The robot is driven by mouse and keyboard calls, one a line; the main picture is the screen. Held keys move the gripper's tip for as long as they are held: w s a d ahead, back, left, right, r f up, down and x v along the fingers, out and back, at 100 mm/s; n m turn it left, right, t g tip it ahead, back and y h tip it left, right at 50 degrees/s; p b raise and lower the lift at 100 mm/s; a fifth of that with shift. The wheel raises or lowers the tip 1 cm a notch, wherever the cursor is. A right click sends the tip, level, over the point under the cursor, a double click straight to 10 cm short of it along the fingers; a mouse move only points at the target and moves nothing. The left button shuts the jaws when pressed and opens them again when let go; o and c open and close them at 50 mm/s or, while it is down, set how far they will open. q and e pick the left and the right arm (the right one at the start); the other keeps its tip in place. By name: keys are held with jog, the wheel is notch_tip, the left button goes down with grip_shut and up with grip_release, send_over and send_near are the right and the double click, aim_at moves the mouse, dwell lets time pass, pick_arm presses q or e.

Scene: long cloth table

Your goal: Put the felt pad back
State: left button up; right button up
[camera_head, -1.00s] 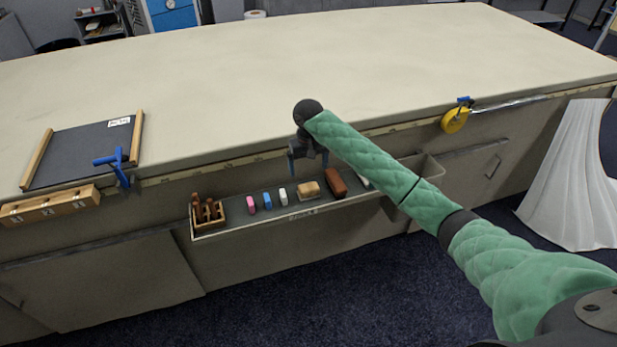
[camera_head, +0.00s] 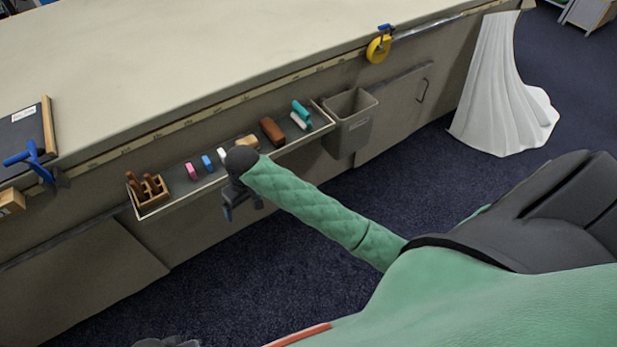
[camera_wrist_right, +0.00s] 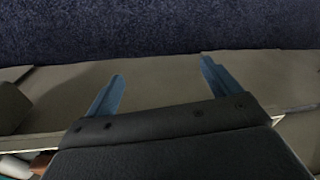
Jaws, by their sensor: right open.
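I cannot tell for sure which item is the felt pad. Small block-like pieces lie in a row on the narrow shelf (camera_head: 180,201) along the table's front: pink (camera_head: 192,171), blue (camera_head: 206,163), white (camera_head: 223,155), tan (camera_head: 247,142) and brown (camera_head: 272,131). A teal roll (camera_head: 300,109) and a white piece (camera_head: 297,121) lie at the shelf's right end. My right gripper (camera_head: 240,208) is open and empty, pointing down in front of the shelf. In the wrist view its blue fingers (camera_wrist_right: 162,82) stand apart with nothing between them. My left gripper is not in view.
A wooden rack (camera_head: 150,197) with brown-handled tools stands at the shelf's left end. A grey bin (camera_head: 350,125) hangs at the right. Yellow tape (camera_head: 379,48) and a blue clamp (camera_head: 32,160) sit at the table edge. White cloth (camera_head: 500,100) drapes to the floor. The tabletop (camera_head: 170,60) is mostly bare.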

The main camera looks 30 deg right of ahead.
jog(key=s+d, duration=0.2)
jog(key=s, duration=1.3)
jog(key=s+d+m+t, duration=0.1)
jog(key=s, duration=1.4)
jog(key=shift+d+h, duration=0.3)
jog(key=shift+d, duration=0.1)
jog(key=shift+a+f, duration=0.1)
jog(key=shift+f, duration=0.05)
